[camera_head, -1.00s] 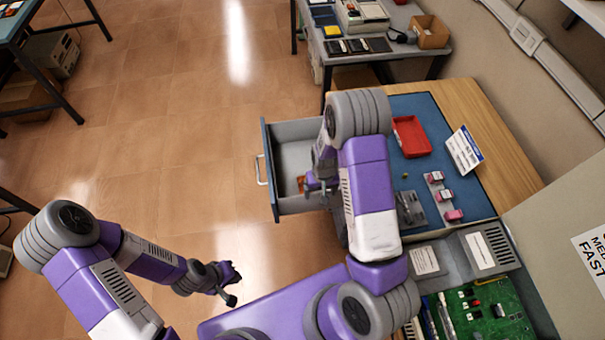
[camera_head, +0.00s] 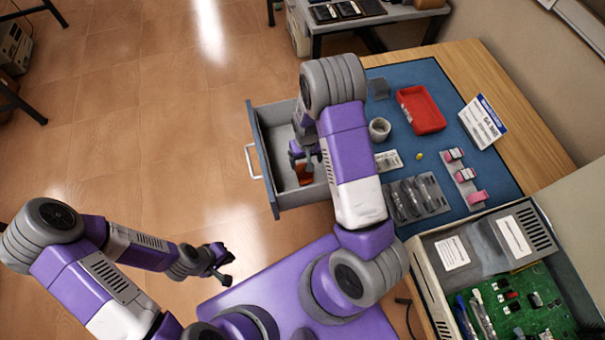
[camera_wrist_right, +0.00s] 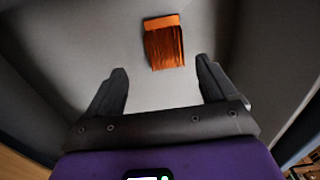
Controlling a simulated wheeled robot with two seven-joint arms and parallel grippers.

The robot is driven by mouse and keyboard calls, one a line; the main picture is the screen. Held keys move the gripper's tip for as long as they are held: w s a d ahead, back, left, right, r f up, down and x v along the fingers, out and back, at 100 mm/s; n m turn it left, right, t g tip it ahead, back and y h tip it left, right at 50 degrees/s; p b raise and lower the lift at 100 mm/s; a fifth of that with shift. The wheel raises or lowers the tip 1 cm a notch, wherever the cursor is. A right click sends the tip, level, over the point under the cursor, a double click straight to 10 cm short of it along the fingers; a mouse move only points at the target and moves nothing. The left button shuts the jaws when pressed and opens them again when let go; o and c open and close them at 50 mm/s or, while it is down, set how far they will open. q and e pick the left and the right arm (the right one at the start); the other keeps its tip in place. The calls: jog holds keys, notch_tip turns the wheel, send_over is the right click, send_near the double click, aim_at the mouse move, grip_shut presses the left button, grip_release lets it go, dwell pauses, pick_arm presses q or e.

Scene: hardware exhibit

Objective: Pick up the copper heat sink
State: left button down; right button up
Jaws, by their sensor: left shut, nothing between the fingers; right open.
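The copper heat sink (camera_wrist_right: 163,44), orange and finned, lies on the grey floor of the open drawer (camera_head: 262,150). In the head view the heat sink (camera_head: 304,174) shows only in part, just below my right gripper (camera_head: 305,160). In the right wrist view my right gripper (camera_wrist_right: 161,88) is open and empty, and the heat sink lies beyond the fingertips, roughly centred between them. My left gripper (camera_head: 222,262) is shut and empty, over the floor left of my base, away from the drawer.
An opened case with a green circuit board (camera_head: 515,305) stands at lower right. The drawer walls surround the right gripper.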

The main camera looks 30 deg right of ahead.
aim_at(303, 170)
jog(key=f, duration=0.2)
jog(key=f+b, duration=0.1)
jog(key=f, duration=0.2)
jog(key=f+b, duration=0.1)
jog(key=f, duration=0.1)
jog(key=shift+w+a+f, duration=0.2)
jog(key=shift+a+f, duration=0.1)
jog(key=shift+a, duration=0.05)
jog(key=shift+r, duration=0.1)
jog(key=c, duration=0.8)
